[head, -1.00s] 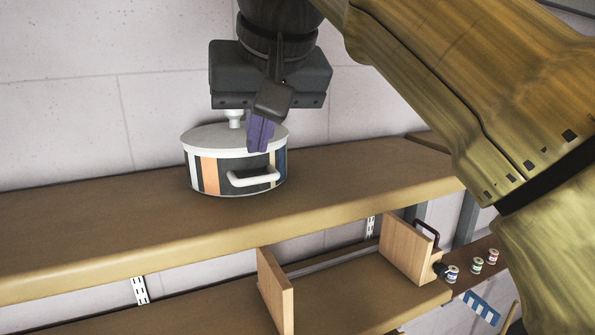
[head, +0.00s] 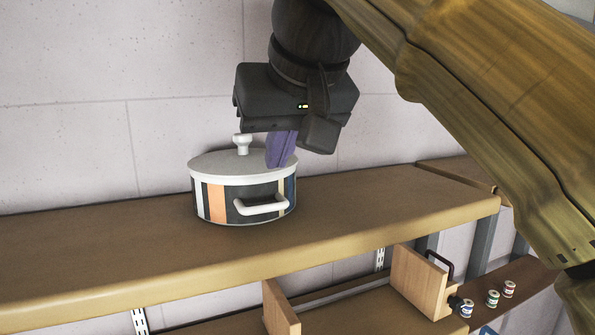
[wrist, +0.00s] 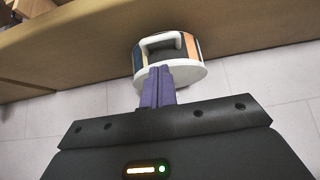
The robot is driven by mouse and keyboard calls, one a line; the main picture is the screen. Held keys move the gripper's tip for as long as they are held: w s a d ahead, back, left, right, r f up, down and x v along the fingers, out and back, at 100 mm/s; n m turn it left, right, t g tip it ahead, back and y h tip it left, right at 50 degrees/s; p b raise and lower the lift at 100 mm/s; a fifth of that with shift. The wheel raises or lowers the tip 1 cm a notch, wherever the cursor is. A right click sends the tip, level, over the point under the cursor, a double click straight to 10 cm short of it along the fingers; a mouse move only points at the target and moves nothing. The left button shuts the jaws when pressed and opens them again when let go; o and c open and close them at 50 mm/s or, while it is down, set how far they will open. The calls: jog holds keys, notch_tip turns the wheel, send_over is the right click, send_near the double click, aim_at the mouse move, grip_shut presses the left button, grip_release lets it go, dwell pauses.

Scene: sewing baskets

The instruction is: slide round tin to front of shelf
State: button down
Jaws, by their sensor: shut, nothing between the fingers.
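The round tin (head: 216,204) has striped sides, a white lid with a knob and a white side handle. It stands upright on the upper shelf (head: 380,213), near the wall. My gripper (head: 280,150) is shut and empty, its purple fingers pointing down at the right part of the lid. In the wrist view the fingers (wrist: 157,86) overlap the edge of the tin (wrist: 172,50). I cannot tell whether they touch the lid.
The upper shelf is bare left and right of the tin. A lower shelf holds a wooden bookend (head: 280,308) and a wooden block with a dark handle (head: 420,281). Several thread spools (head: 493,298) stand at the lower right. A pale wall (head: 100,90) rises behind.

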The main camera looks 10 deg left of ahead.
aim_at(247, 186)
jog(key=x, duration=0.9)
jog(key=shift+w+f, duration=0.15)
jog(key=shift+f, duration=0.05)
